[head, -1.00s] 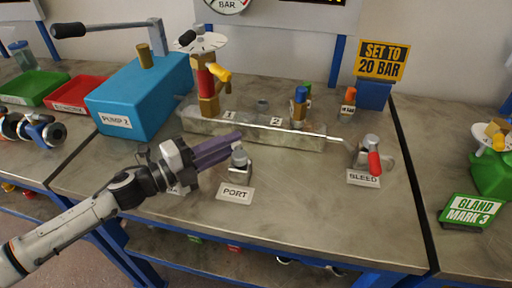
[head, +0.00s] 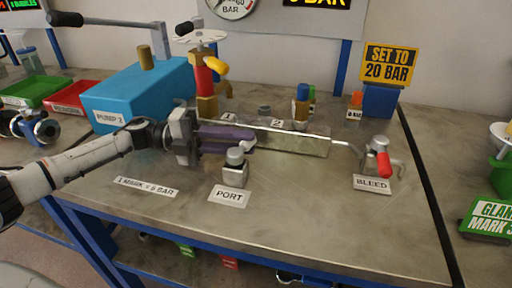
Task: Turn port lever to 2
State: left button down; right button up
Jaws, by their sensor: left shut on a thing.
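The port valve (head: 236,170) is a small metal block with a round grey cap, standing on the bench behind its white PORT label (head: 229,196). My left gripper (head: 248,138) reaches in from the left, its purple fingers level and just behind the valve's cap. It is shut on what looks like the port lever, which the fingers hide. The number plates 1 (head: 229,117) and 2 (head: 277,123) are on the long metal manifold (head: 310,141) behind the fingers. My right gripper is not in view.
The blue pump box (head: 135,100) stands behind my left arm. The red-handled bleed valve (head: 378,160) is to the right. A red and brass valve with a white wheel (head: 204,85) rises behind the fingers. The bench front is clear.

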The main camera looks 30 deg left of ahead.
pick_arm(q)
jog(key=shift+g, duration=0.3)
jog(key=c, duration=1.6)
grip_release()
jog(key=shift+b+v, duration=0.65)
jog(key=shift+v, duration=3.1)
